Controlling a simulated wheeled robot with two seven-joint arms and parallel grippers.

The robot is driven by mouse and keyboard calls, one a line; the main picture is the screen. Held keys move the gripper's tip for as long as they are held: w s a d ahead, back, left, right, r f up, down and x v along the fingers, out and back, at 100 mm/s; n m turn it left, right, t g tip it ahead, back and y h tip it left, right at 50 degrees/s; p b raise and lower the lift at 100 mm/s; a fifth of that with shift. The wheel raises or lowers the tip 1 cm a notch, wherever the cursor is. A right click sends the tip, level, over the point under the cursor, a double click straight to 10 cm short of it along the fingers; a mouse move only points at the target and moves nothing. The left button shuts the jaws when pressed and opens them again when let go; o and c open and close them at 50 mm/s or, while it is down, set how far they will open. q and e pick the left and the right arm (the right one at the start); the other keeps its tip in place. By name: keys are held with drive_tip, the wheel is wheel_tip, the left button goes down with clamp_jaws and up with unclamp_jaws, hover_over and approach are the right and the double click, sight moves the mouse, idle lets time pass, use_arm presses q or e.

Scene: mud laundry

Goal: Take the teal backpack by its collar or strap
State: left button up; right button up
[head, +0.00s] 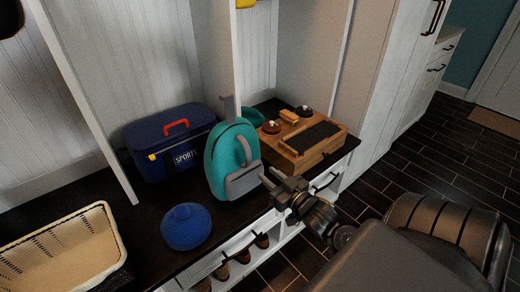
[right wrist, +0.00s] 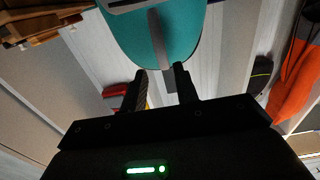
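The teal backpack (head: 222,160) stands upright on the dark bench top. It has a grey front pocket (head: 242,181), a grey strap (head: 244,150) on its front and a grey piece standing up at its top (head: 228,107). My right gripper (head: 268,178) is close to the right of the pocket, its fingers pointing at the backpack. In the right wrist view the gripper (right wrist: 160,72) is open, fingers apart. The teal backpack (right wrist: 187,32) is beyond the fingertips, and a grey strap (right wrist: 158,38) lines up with the gap. I cannot tell whether anything touches. My left gripper is not in view.
A wooden box (head: 302,150) with knobs stands right of the backpack. A blue sports bag (head: 145,145) is behind left, a round blue object (head: 186,227) in front left, and a wicker basket (head: 60,255) far left. Shoes (head: 222,271) sit in the cubby below. White dividers rise behind.

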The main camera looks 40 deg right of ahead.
sight(249, 166)
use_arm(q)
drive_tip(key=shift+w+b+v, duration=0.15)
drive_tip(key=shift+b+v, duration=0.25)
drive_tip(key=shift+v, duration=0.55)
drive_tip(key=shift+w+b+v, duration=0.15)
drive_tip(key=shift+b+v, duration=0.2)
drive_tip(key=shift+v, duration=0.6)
use_arm(e)
drive_tip(key=shift+w+d, duration=0.1)
drive_tip(key=shift+w, duration=5.55)
drive_tip(key=shift+c, duration=0.4)
clamp_jaws()
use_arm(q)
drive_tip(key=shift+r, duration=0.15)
use_arm(e)
drive_tip(key=shift+r, duration=0.1)
